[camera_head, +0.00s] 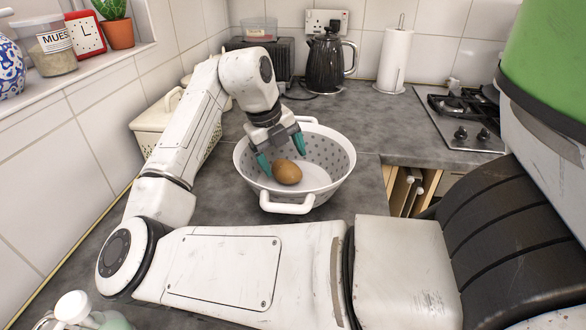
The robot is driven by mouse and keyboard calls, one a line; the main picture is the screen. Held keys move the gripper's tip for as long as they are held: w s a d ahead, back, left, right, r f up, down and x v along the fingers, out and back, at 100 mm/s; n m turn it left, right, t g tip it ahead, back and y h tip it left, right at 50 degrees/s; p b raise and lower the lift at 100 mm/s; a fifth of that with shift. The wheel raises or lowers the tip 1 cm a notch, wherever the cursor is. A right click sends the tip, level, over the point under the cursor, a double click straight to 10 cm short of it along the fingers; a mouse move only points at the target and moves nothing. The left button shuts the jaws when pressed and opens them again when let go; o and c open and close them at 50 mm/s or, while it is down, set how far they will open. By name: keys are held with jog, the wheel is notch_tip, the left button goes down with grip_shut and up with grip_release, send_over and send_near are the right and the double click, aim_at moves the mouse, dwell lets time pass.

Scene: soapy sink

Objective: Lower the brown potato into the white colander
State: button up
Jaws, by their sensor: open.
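The brown potato (287,172) is in the white colander (335,183), low and towards its left side in the picture. The colander has grey holes and white handles and stands on the dark worktop. My gripper (282,157) is over the colander, pointing down, with its teal fingers spread apart. The potato lies just below and between the fingertips. I cannot tell whether a fingertip touches it. The potato's underside is hidden.
A cream basket (154,125) stands behind my arm at the left wall. A black kettle (325,60), a toaster (273,56) and a paper towel roll (394,60) are at the back. A hob (461,117) is at the right. Worktop right of the colander is clear.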

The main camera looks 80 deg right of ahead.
jog(key=v, duration=1)
jog(key=shift+r, duration=0.35)
jog(key=shift+w, duration=0.1)
